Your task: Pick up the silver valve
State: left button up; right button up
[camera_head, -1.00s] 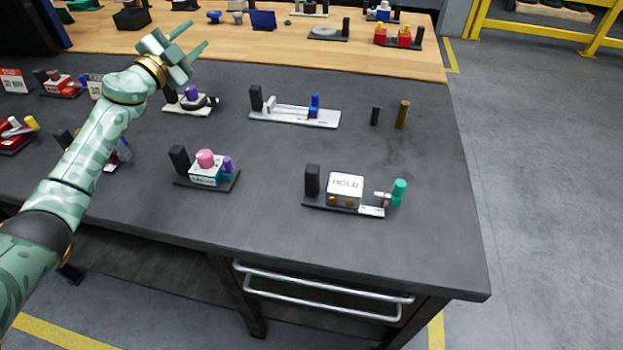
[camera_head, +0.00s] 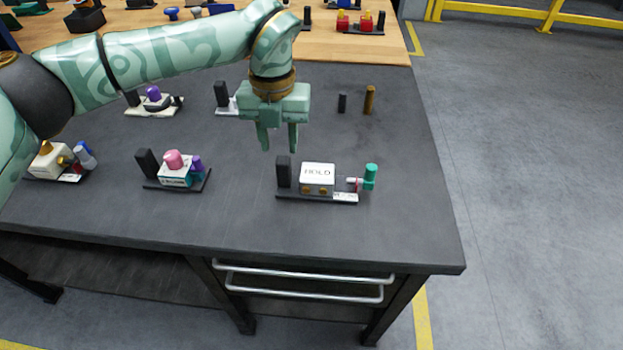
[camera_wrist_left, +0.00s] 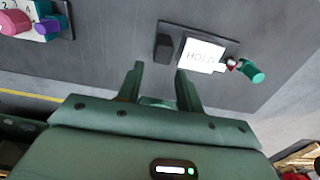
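I cannot tell for sure which part is the silver valve. A silver-white box marked HOLD (camera_head: 318,174) stands on a dark base plate (camera_head: 297,197) with a black post (camera_head: 283,171) at its left. A teal knob (camera_head: 371,174) is at its right end. The box also shows in the left wrist view (camera_wrist_left: 201,55), ahead of the fingers. My left gripper (camera_head: 278,143) is open and empty, pointing down, over the bench just behind and left of the HOLD box. Its parted fingers show in the left wrist view (camera_wrist_left: 159,85). My right gripper is out of view.
A unit with a pink knob (camera_head: 173,160) stands left of the HOLD unit. A small black post (camera_head: 342,103) and a brown post (camera_head: 369,100) stand behind it. My left arm partly hides a pale unit (camera_head: 222,97). The dark bench top (camera_head: 400,220) is clear at the right front.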

aim_at(283, 159)
pick_arm(q)
jog(key=f, duration=0.9)
jog(key=shift+w+d, duration=0.15)
jog(key=shift+w, duration=0.25)
grip_shut()
